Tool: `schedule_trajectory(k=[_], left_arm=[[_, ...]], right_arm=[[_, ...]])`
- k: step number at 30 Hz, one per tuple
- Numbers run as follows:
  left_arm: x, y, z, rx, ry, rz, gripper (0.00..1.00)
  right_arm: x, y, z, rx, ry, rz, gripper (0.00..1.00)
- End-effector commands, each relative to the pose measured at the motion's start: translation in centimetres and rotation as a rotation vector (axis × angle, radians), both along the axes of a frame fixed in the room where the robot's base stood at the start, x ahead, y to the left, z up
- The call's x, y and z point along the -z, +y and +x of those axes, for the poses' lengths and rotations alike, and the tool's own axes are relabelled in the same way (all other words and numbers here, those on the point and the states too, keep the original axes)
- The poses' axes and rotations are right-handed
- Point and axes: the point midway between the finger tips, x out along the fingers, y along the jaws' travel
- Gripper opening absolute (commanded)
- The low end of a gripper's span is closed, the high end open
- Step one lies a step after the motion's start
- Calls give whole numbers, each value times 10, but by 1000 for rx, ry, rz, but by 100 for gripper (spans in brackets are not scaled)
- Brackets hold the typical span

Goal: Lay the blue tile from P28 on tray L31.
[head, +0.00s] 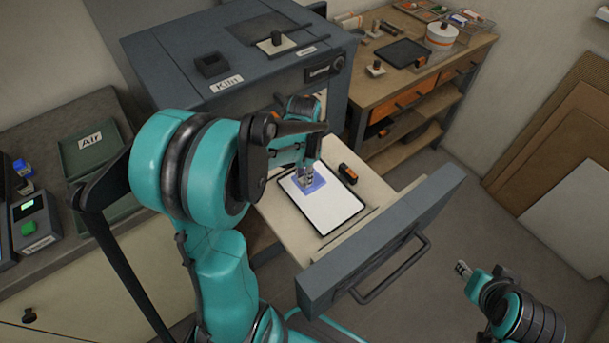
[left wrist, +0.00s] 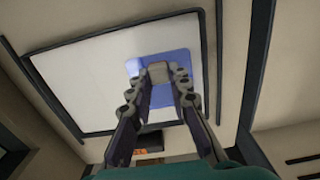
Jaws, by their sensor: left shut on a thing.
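The blue tile (head: 311,185) is a flat, translucent-looking square with a pale block on its top; it also shows in the left wrist view (left wrist: 179,60). My left gripper (head: 306,178) points down at the tile, its fingers closed around the pale block (left wrist: 159,72). The tile is over the far part of a white tray with a black rim (head: 331,231), near one edge of it. I cannot tell whether tile and tray touch. No tray label is readable, and no P28 mark shows. My right gripper (head: 463,268) is at the lower right, away from the tray; its fingers are too small to judge.
The tray lies on a pulled-out drawer of the grey kiln (head: 200,55); the drawer front (head: 390,240) stands up nearest me. A small black and orange thing (head: 347,174) is beside the tray. A wooden bench (head: 450,65) stands behind right. Floor at right is clear.

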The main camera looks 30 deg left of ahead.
Motion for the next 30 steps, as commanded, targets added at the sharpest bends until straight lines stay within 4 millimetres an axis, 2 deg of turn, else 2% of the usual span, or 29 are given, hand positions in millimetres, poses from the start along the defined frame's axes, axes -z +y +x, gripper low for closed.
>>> schedule_trajectory(k=[12,13,15,25,30], left_arm=[[0,0,0,0,0,0,0],[0,0,0,0,0,0,23],[0,0,0,0,0,0,42],[-1,0,0,0,0,0,42],[-10,0,0,0,0,0,42]], right_arm=[[0,0,0,0,0,0,40],[0,0,0,0,0,0,40],[0,0,0,0,0,0,40],[0,0,0,0,0,0,40],[-8,0,0,0,0,0,40]])
